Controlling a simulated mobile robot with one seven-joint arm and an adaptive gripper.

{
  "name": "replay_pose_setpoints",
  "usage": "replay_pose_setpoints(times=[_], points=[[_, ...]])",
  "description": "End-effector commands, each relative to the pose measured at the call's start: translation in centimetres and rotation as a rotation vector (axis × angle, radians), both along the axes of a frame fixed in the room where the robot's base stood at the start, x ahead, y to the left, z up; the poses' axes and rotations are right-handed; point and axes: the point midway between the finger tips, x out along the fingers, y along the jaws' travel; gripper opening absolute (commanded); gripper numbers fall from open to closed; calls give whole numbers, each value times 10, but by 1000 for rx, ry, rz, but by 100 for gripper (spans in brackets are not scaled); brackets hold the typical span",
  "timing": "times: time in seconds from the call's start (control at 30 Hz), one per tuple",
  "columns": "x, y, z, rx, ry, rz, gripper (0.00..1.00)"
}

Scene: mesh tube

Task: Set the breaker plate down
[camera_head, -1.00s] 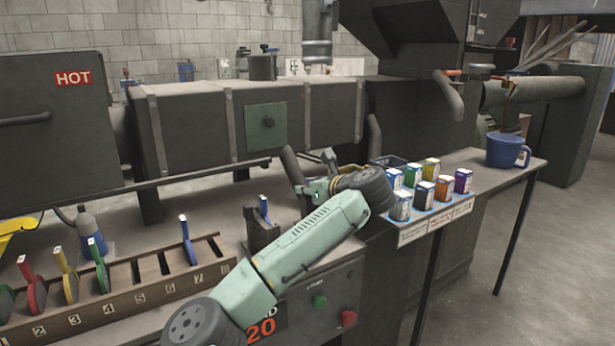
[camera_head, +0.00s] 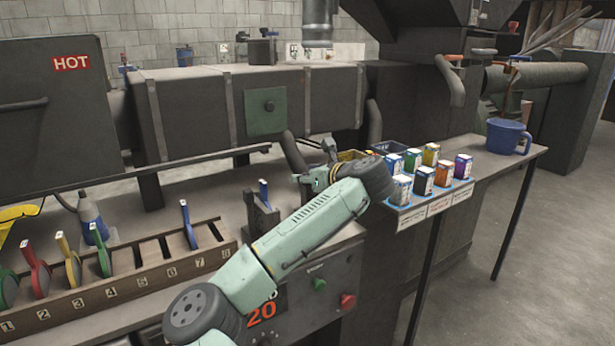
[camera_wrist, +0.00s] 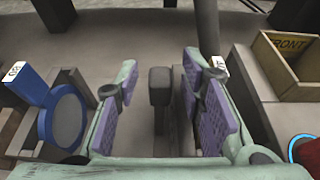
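A blue breaker plate with a pale-tipped handle (camera_head: 264,190) stands in a small dark holder beside the rack. A blue plate's round disc also shows at the left of the wrist view (camera_wrist: 66,118), apart from my gripper. Another blue plate (camera_head: 188,224) stands upright in the rack. My gripper (camera_wrist: 160,108) is open, its purple pads well apart, with no plate visibly clamped between them. A dark post shows in the gap. A small white patch lies by the right finger; I cannot tell what it belongs to. In the head view my wrist partly hides the fingers.
The numbered wooden rack (camera_head: 121,286) holds red, yellow and green plates at left. A box marked FRONT (camera_wrist: 283,88) stands right of my gripper. Several labelled cartons (camera_head: 423,180) and a blue mug (camera_head: 508,136) are on the right-hand shelf. The machine barrel (camera_head: 310,97) runs behind.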

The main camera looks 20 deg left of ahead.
Motion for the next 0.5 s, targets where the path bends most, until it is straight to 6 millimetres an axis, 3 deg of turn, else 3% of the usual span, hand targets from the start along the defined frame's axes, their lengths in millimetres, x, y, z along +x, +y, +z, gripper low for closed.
replay_pose_setpoints(times=[0.17, 0.5], points=[[-5, -8, 5, 1, -2, -3, 36], [-48, -63, 30, 2, -4, -5, 36]])
